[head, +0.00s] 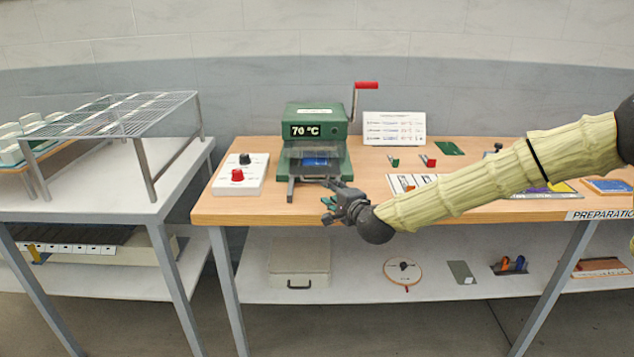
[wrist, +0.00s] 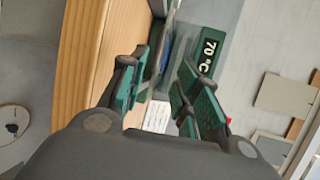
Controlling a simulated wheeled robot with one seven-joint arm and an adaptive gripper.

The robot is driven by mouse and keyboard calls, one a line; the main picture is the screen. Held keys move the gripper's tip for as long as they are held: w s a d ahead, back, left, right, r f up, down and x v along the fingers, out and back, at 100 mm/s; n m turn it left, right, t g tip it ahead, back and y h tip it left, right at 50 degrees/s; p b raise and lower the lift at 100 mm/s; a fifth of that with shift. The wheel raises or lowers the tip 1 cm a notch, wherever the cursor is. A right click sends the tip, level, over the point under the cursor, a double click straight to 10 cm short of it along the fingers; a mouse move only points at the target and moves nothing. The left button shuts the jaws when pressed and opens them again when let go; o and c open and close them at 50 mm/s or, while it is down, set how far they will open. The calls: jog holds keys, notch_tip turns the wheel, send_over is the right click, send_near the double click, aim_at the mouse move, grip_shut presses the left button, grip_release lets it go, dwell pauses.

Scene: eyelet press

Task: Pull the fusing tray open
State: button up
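The green press (head: 317,119) stands on the wooden bench and its display reads 70 °C. The fusing tray (head: 305,170) is at its lower front, a dark grey tray with a blue piece on it and a dark handle at the front edge. My gripper (head: 328,211) is just in front of and slightly right of the tray handle, near the bench's front edge. In the wrist view my gripper (wrist: 162,75) has its green-padded fingers apart, with the press display (wrist: 209,52) beyond them. Whether the handle lies between the fingers, I cannot tell.
A control box (head: 240,175) with a red and a black knob sits left of the press. The red-handled lever (head: 366,86) rises at the press's right. Cards and small parts lie to the right. A wire rack (head: 120,115) stands on the left table.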

aim_at(315, 182)
jog(key=shift+f+x, duration=0.25)
jog(key=shift+x, duration=1)
jog(key=shift+w+a+r+p, duration=0.25)
jog(key=shift+w+r+p, duration=0.05)
jog(key=shift+w, duration=0.1)
jog(key=x, duration=0.5)
jog(key=p+x, duration=0.1)
jog(key=x, duration=0.2)
jog(key=shift+f, duration=0.35)
jog(key=shift+s, duration=0.1)
grip_shut()
